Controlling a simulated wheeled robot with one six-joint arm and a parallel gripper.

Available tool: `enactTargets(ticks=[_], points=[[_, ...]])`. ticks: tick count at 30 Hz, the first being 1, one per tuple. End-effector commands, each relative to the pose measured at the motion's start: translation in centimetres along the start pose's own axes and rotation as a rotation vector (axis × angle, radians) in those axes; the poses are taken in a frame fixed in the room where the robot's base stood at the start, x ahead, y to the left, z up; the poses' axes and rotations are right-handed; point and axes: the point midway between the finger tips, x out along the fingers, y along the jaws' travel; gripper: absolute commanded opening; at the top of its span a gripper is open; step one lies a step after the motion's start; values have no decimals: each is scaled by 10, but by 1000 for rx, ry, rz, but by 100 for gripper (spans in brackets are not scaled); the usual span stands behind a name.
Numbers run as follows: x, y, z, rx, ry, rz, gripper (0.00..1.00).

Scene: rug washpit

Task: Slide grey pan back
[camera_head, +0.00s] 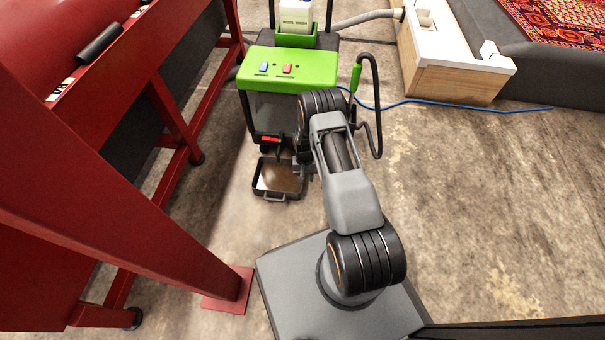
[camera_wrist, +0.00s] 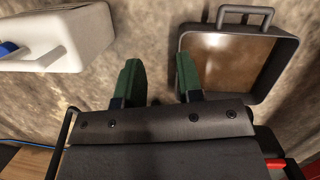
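The grey pan (camera_head: 262,193) sits on the floor at the foot of the green-topped machine (camera_head: 300,66). It is shallow, with a brownish inside and a handle on the side away from the machine. In the wrist view the pan (camera_wrist: 278,75) is at the upper right, handle at the top. My gripper (camera_wrist: 158,75) has two green fingers spread apart, with only floor showing between them. The right finger is close beside the pan's side wall; I cannot tell if they touch. In the head view my arm hides most of the gripper, just right of the pan.
A white container (camera_wrist: 68,38) with a blue part is at the wrist view's upper left. A red steel frame (camera_head: 150,215) stands on the left. A blue hose (camera_head: 430,103) crosses the floor right of the machine. Floor in front of the pan is clear.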

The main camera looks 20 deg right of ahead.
Motion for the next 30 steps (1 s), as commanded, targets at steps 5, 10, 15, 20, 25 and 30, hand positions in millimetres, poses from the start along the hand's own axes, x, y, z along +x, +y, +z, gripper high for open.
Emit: enactTargets(ticks=[5, 10, 15, 20, 25, 30], points=[[50, -5, -40, 66, 85, -20, 34], [31, -12, -74, 109, 192, -49, 34], [25, -14, -86, 148, 239, -65, 34], [25, -14, -86, 161, 240, -68, 34], [25, -14, -86, 161, 239, -67, 34], [31, -14, -87, 160, 238, -67, 34]])
